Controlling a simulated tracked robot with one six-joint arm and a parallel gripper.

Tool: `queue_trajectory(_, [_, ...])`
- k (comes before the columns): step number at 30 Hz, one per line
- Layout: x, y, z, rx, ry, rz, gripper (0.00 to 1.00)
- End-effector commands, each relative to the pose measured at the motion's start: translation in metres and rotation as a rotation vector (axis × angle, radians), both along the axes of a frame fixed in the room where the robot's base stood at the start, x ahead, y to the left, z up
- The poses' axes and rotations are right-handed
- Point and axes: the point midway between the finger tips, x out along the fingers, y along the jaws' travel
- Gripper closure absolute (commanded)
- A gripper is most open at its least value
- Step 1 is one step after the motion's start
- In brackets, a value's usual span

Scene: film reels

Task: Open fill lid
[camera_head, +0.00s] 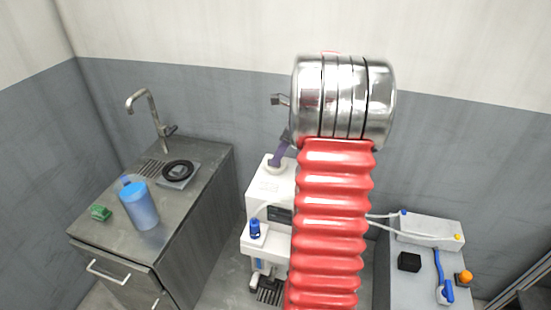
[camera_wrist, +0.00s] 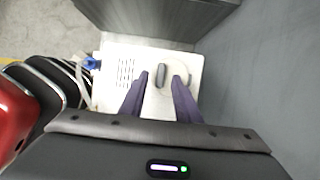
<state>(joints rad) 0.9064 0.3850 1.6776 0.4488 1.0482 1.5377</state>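A white machine (camera_head: 268,186) stands on the floor between the sink counter and my red arm. Its top (camera_wrist: 120,68) fills the middle of the wrist view. A round pale lid (camera_wrist: 158,104) with a dark grey upright grip (camera_wrist: 161,76) sits on that top. My gripper (camera_wrist: 160,77) is open, with its purple fingers apart on either side of the grip; I cannot tell whether they touch it. The lid appears to lie flat.
A sink counter (camera_head: 205,165) with a faucet (camera_head: 150,115), blue jug (camera_head: 139,206), black ring (camera_head: 177,170) and green sponge (camera_head: 101,213) stands left. A grey box (camera_head: 430,230) is right of my arm.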

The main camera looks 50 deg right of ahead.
Motion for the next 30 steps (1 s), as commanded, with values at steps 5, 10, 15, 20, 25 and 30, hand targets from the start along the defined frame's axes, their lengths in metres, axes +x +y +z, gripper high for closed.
queue_trajectory(5, [0.006,0.004,-0.016,0.001,0.0,0.0,0.7])
queue_trajectory(10, [0.007,0.004,-0.02,-0.001,0.0,0.0,0.7])
queue_trajectory(15, [0.007,0.004,-0.019,-0.001,0.0,0.0,0.7])
queue_trajectory(20, [0.007,0.004,-0.019,-0.001,0.0,0.0,0.8])
queue_trajectory(25, [0.007,0.004,-0.019,-0.001,0.0,0.0,0.92])
queue_trajectory(30, [0.007,0.004,-0.019,0.0,0.0,0.001,1.0])
